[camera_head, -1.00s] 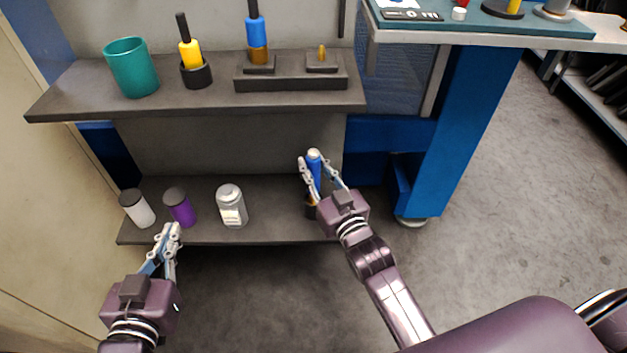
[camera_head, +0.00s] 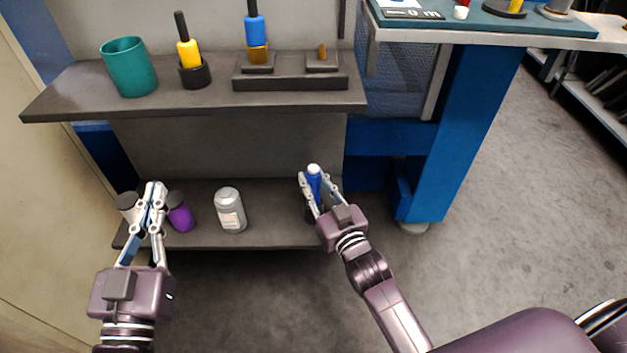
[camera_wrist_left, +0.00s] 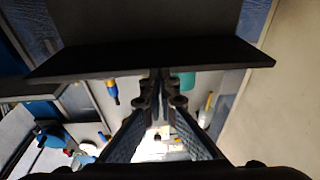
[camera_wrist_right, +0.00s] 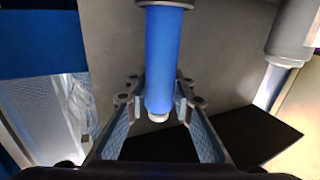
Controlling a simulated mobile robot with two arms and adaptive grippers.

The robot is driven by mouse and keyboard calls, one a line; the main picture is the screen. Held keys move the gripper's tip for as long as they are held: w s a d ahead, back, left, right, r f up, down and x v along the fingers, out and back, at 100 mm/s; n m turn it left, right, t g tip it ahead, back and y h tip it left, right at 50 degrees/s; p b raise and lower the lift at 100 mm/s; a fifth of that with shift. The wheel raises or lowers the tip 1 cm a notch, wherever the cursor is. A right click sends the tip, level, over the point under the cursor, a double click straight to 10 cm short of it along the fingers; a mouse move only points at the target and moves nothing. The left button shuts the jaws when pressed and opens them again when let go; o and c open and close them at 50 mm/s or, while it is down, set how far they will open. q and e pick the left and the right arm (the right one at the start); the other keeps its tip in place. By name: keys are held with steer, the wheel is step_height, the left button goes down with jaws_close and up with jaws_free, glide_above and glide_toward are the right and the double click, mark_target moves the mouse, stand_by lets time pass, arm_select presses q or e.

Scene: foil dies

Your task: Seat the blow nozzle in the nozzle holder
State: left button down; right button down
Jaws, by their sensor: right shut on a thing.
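My right gripper (camera_head: 318,180) is shut on a blue cylinder with a pale tip (camera_head: 314,184) at the right end of the lower shelf. In the right wrist view the blue cylinder (camera_wrist_right: 166,60) lies between the fingers, its pale tip toward the palm and a grey flange at its far end. I cannot tell for sure if it is the blow nozzle. On the upper shelf a dark block (camera_head: 290,84) has two raised seats; a blue-and-brass tool (camera_head: 255,32) stands in the left one. Neither is clearly the nozzle holder. My left gripper (camera_head: 155,187) looks shut and empty.
A teal cup (camera_head: 129,68) and a yellow-handled tool (camera_head: 188,54) in a black cup (camera_head: 195,74) stand on the upper shelf (camera_head: 80,98). A purple bottle (camera_head: 181,214), grey jar (camera_head: 230,212) and partly hidden white bottle (camera_head: 127,202) stand on the lower shelf.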

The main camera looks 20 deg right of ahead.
arm_select(q)
steer(key=shift+r, duration=0.1)
arm_select(e)
steer(key=shift+f, duration=0.1)
steer(key=c, duration=1.7)
jaws_free()
steer(key=shift+o, duration=0.2)
steer(key=s, duration=0.1)
steer(key=s+p, duration=0.1)
steer(key=s, duration=0.3)
steer(key=shift+d, duration=0.3)
arm_select(q)
step_height(320, 180, down, 14)
steer(key=s+a+g+y+p, duration=0.1)
steer(key=s+a+g+y, duration=0.1)
steer(key=g, duration=0.4)
steer(key=shift+s+a+r+g+p, duration=0.15)
steer(key=shift+s+a+g+p, duration=0.1)
steer(key=shift+s+g+p, duration=0.15)
arm_select(e)
steer(key=s+a+r+g, duration=0.1)
steer(key=s+r+g, duration=0.1)
steer(key=s, duration=0.3)
steer(key=s+a+r+n+g, duration=0.1)
steer(key=s+r+g, duration=0.1)
steer(key=s, duration=0.3)
steer(key=shift+a+r+g+y, duration=0.3)
steer(key=shift+a+r+g, duration=0.1)
steer(key=shift+g, duration=0.1)
